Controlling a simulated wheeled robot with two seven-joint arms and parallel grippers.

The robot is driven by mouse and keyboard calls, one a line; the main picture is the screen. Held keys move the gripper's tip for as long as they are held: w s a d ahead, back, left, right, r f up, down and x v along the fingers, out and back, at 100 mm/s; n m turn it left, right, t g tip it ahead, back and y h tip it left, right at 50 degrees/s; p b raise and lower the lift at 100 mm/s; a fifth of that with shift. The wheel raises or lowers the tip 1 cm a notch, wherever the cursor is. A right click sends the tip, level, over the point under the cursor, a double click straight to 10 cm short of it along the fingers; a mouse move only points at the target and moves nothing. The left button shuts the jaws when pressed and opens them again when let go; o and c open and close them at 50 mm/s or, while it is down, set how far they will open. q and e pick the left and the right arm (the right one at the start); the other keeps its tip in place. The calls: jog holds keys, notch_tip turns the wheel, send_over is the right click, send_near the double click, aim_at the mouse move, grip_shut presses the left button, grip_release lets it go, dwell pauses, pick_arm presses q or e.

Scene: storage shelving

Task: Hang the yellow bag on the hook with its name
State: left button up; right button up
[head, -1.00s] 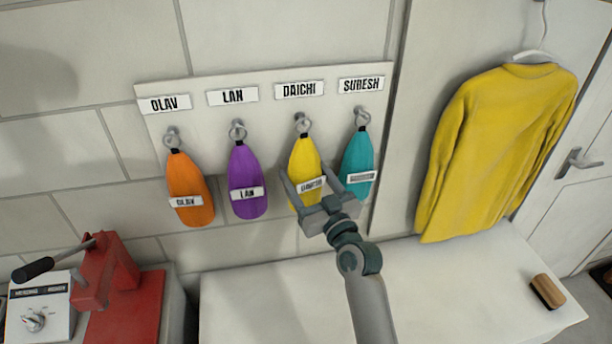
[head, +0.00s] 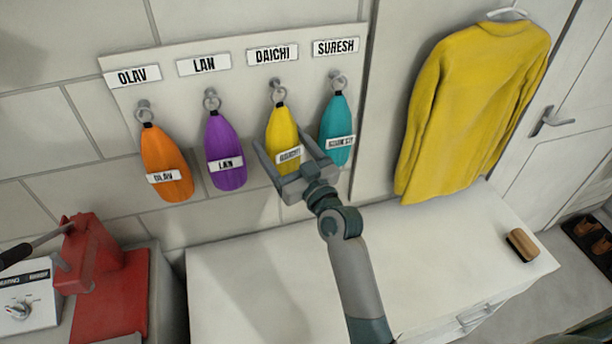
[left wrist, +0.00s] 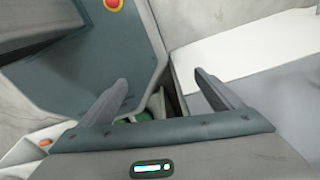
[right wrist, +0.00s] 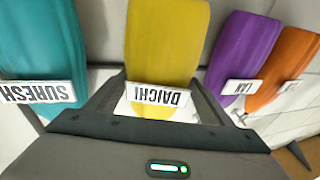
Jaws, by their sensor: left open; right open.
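The yellow bag (head: 283,126) hangs by its ring from the hook (head: 278,84) under the DAICHI plate (head: 272,54). Its own tag reads DAICHI, upside down in the right wrist view (right wrist: 160,98). My right gripper (head: 284,155) is open and empty, in front of the bag's lower end, with a finger to each side; I cannot tell whether they touch it. The right wrist view shows the yellow bag (right wrist: 165,45) centred beyond the fingers. My left gripper (left wrist: 160,85) is open and empty, and is not in the head view.
Orange (head: 166,165), purple (head: 225,150) and teal (head: 336,120) bags hang under OLAV, LAN and SURESH. A white counter (head: 250,270) lies below, with a brush (head: 522,244) on it. A red machine (head: 100,280) stands left; a yellow sweater (head: 470,110) hangs right.

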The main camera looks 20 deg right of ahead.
jog(key=shift+s+d+f+b, duration=0.4)
jog(key=shift+d+f, duration=0.1)
jog(key=shift+f, duration=0.1)
jog(key=r+b+v, duration=0.1)
jog(key=b+v, duration=0.5)
jog(key=v, duration=1)
jog(key=shift+s+a, duration=0.3)
jog(key=shift+s, duration=0.1)
